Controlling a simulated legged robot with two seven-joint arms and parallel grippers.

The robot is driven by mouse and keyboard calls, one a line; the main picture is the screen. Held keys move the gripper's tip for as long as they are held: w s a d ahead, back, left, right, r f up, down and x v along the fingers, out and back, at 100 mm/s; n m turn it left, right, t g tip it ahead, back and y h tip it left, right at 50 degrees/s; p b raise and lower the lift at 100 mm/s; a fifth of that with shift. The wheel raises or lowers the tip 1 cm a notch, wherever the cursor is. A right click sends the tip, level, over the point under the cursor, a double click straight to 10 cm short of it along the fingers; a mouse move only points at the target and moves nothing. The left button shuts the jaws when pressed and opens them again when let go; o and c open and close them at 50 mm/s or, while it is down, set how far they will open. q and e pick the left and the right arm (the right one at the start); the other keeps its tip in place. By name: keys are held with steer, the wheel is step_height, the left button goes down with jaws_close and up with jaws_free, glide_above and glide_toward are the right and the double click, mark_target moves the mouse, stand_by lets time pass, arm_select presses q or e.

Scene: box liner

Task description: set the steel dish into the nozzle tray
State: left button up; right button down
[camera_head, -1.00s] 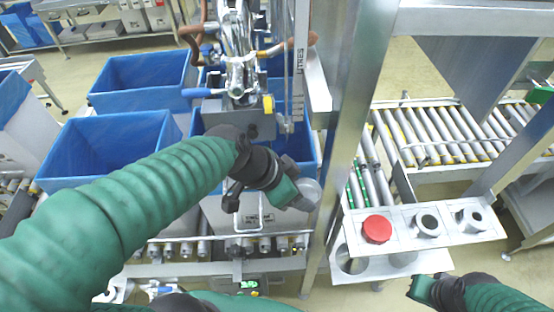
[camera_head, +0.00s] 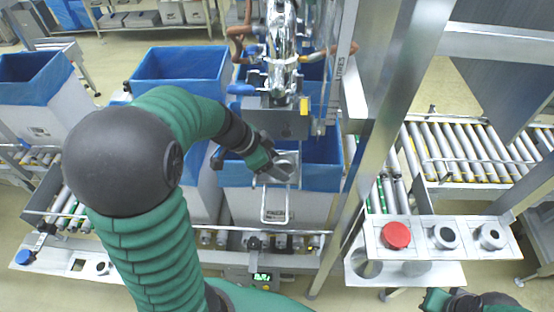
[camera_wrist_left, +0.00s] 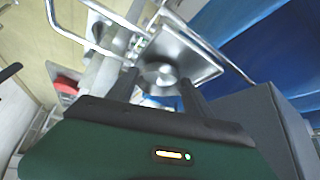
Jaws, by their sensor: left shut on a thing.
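The steel dish (camera_head: 283,166) is a small round grey dish at the fingertips of my left gripper (camera_head: 272,163), which is shut on it. In the left wrist view the dish (camera_wrist_left: 160,73) shows between the two dark fingers (camera_wrist_left: 160,92). It overlaps the square, rimmed steel nozzle tray (camera_wrist_left: 205,66), in front of the blue-lined box. The tray (camera_head: 294,157) is small in the head view. I cannot tell whether the dish rests on its floor or hovers just above it. My right gripper (camera_head: 433,300) is at the bottom edge, partly cut off; its opening is unclear.
A wire loop (camera_head: 275,218) hangs in front of the box. The steel nozzle assembly (camera_head: 283,90) stands above and behind. A steel post (camera_head: 388,130) rises close on the right. Beyond it, a shelf (camera_head: 370,228) holds a red disc (camera_head: 396,235) and two ring-shaped cups (camera_head: 444,236).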

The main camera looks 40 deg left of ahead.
arm_select(q)
steer(key=shift+a+f, duration=0.1)
steer(key=shift+a, duration=0.3)
steer(key=o, duration=1)
steer(key=shift+w+a+f, duration=0.15)
steer(key=shift+a, duration=0.25)
steer(key=shift+w+a+f, duration=0.15)
steer(key=shift+a, duration=0.25)
steer(key=shift+o, duration=0.3)
steer(key=shift+a+f, duration=0.1)
steer(key=shift+a, duration=0.15)
steer(key=shift+s+d+r, duration=0.15)
steer(key=shift+d+r, duration=0.05)
steer(key=shift+d, duration=0.5)
steer(key=shift+d+r, duration=0.1)
steer(key=shift+d, duration=0.05)
steer(key=shift+r, duration=0.2)
steer(key=b+v, duration=0.2)
steer(key=v, duration=0.9)
steer(key=shift+a, duration=0.4)
arm_select(e)
steer(key=shift+w+a+f, duration=0.25)
steer(key=shift+a+f, duration=0.45)
steer(key=shift+f, duration=0.25)
